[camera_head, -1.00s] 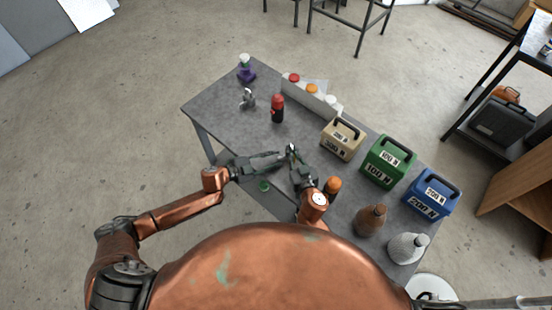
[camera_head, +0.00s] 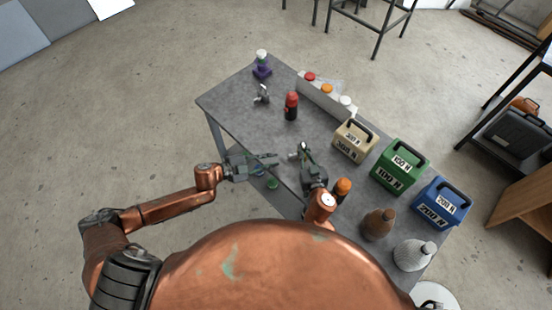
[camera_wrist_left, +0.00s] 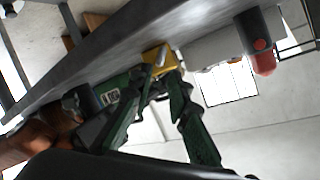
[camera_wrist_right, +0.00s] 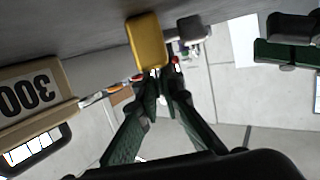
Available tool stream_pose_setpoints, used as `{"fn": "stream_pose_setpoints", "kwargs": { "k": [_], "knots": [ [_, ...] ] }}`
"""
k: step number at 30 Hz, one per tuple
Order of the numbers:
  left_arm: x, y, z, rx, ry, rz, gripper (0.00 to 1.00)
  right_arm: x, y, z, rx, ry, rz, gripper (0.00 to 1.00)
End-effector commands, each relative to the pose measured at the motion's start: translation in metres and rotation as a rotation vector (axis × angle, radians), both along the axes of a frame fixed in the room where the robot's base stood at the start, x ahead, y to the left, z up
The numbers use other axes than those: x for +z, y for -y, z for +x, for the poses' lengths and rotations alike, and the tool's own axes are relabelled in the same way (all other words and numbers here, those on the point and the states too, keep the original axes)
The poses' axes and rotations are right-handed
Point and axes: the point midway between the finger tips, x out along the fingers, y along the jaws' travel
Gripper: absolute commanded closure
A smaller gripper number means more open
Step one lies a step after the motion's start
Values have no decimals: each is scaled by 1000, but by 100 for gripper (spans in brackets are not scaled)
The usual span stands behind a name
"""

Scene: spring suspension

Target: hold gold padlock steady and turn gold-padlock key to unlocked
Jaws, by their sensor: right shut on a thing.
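The gold padlock (camera_wrist_right: 147,42) shows as a yellow block at my right gripper's fingertips (camera_wrist_right: 163,80) in the right wrist view. My right gripper, also in the head view (camera_head: 304,149), is shut on it above the table. The padlock shows in the left wrist view (camera_wrist_left: 154,54) too, beyond my left fingers, with a small silvery part in front of it. I cannot tell whether that is the key or how far it is turned. My left gripper (camera_head: 276,160) is open and empty, left of the padlock and apart from it.
On the grey table (camera_head: 235,108) stand a red-and-black bottle (camera_head: 291,106), a beige weight (camera_head: 354,141), a green weight (camera_head: 400,166), a blue weight (camera_head: 440,203) and a brown flask (camera_head: 378,224). A tray with coloured caps (camera_head: 325,100) lies at the back. The table's left part is mostly clear.

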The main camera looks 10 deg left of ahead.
Motion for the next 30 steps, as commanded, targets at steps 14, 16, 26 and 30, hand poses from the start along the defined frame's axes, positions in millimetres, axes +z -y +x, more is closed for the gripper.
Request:
{"fn": "stream_pose_setpoints", "kwargs": {
  "k": [14, 16, 26, 30],
  "knots": [
    [40, 15, -28, 157, -86, 230, 84, 0, 0, 0, 0, -1, 0, 100],
    [43, 10, -32, 185, -93, 251, 84, 0, 0, 0, 0, -1, 0, 100],
    [38, 11, -25, 230, -101, 278, 84, 0, 0, 0, 0, 0, 0, 100],
    [23, 25, -8, 228, -101, 277, 84, 0, 0, 0, 0, 0, 0, 100]
  ]
}}
